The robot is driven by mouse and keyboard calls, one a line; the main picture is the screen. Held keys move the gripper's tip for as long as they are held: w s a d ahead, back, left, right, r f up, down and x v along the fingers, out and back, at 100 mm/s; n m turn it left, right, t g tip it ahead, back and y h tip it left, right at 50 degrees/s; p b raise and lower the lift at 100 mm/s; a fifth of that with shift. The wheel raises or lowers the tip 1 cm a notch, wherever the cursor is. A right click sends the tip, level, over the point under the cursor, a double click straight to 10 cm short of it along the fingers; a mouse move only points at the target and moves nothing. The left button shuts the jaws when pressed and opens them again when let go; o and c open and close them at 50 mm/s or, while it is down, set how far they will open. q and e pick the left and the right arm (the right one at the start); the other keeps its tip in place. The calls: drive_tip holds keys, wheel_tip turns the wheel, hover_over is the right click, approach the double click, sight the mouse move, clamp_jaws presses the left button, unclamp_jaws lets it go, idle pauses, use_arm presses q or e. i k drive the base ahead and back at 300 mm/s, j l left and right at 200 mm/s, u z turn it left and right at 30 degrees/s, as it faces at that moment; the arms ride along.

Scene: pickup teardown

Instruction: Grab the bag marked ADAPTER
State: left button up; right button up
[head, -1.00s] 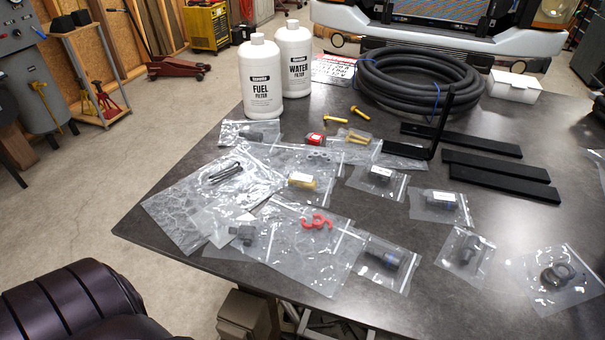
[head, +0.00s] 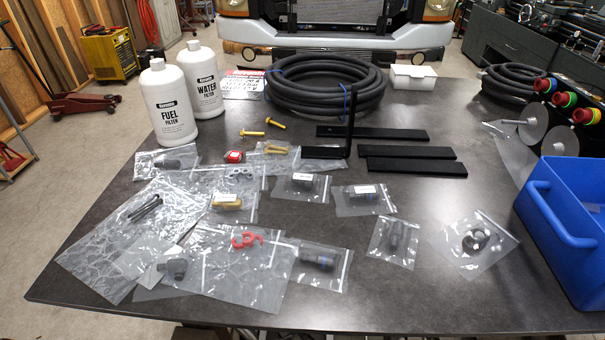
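Several clear zip bags of small parts lie flat on the dark table. Two bags with dark fittings and white labels lie near the middle: a left labelled bag (head: 304,184) and a right labelled bag (head: 363,196). A bag with a brass fitting (head: 227,200) also has a white label. Other bags hold a dark blue-tipped fitting (head: 319,260), a dark part (head: 397,236), black rings (head: 474,241) and red clips (head: 246,240). The print is too small to read, so I cannot tell which bag is marked ADAPTER. Neither gripper is in view.
A blue bin (head: 556,221) stands at the table's right edge. White FUEL (head: 168,110) and WATER (head: 203,85) filter bottles, a coiled black hose (head: 325,82) and black flat bars (head: 405,152) lie behind the bags.

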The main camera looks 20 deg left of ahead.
sight(217, 207)
drive_tip(key=k+l, duration=0.1)
drive_tip(key=k, duration=0.25)
drive_tip(key=l+z, duration=0.2)
drive_tip(key=l, duration=0.3)
drive_tip(key=i+l+z, duration=0.2)
drive_tip(key=l, duration=0.3)
drive_tip(key=i+l+z, duration=0.1)
drive_tip(key=i+l, duration=0.2)
drive_tip(key=i, duration=0.2)
drive_tip(key=k, duration=0.25)
drive_tip(key=k+u, duration=0.1)
drive_tip(key=u, duration=0.8)
drive_tip(key=k+j+u, duration=0.1)
drive_tip(key=u, duration=0.4)
drive_tip(key=i+j+u, duration=0.15)
drive_tip(key=u, duration=0.15)
drive_tip(key=i+u, duration=0.3)
drive_tip(key=j+z, duration=0.4)
drive_tip(key=j, duration=0.5)
